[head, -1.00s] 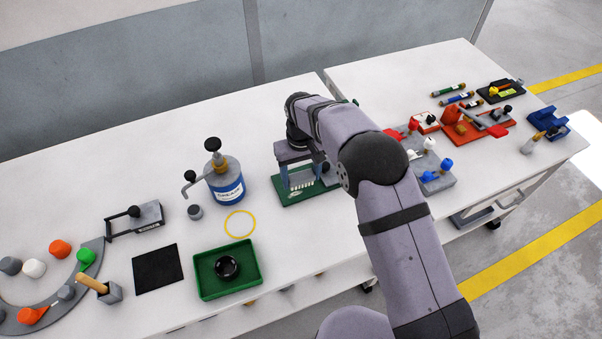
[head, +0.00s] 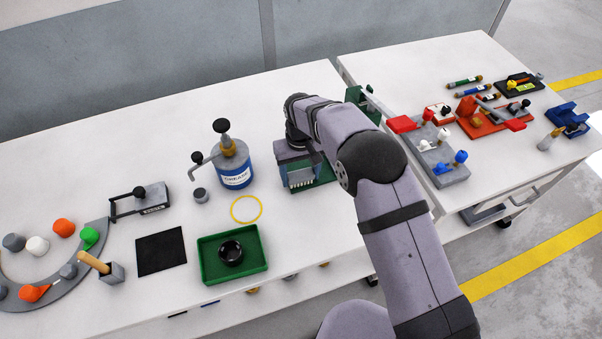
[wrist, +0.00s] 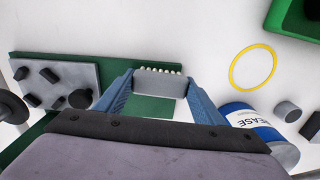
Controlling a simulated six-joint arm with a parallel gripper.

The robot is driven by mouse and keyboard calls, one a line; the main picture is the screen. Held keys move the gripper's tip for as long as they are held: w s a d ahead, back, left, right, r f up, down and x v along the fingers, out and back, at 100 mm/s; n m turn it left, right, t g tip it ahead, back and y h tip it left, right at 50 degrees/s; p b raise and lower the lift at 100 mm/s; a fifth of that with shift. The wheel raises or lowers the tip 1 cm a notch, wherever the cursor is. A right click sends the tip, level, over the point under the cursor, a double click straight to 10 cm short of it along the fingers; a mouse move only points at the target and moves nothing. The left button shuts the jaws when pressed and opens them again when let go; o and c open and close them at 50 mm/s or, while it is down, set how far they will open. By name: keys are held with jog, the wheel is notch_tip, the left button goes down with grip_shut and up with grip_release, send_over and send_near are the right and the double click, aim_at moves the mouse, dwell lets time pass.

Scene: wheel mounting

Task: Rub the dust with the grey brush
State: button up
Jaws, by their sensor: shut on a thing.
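My gripper (wrist: 160,85) is shut on the grey brush (wrist: 158,82); its blue fingers grip the brush at both ends in the wrist view. A row of pale bristles shows along the brush's far edge. In the head view my gripper (head: 301,175) hangs at the left end of a green board (head: 323,185), with the bristles low between the fingers. In the wrist view the green board (wrist: 150,107) lies below the brush. I cannot tell whether the bristles touch a surface. I cannot make out any dust.
A blue grease can (head: 235,172) stands left of my gripper, with a yellow ring (head: 247,221) in front. A green tray (head: 260,262) holds a dark round part (head: 231,252). A grey plate with black knobs (wrist: 55,82) lies beside the brush. Free table lies behind the can.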

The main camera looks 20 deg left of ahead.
aim_at(311, 170)
jog(key=shift+w+d, duration=0.95)
jog(key=shift+w+d+r+p, duration=0.1)
jog(key=shift+w+r+p, duration=0.1)
jog(key=shift+p, duration=0.1)
jog(key=shift+s+r+p, duration=0.1)
jog(key=shift+r+p, duration=2.3)
jog(key=shift+r, duration=1.55)
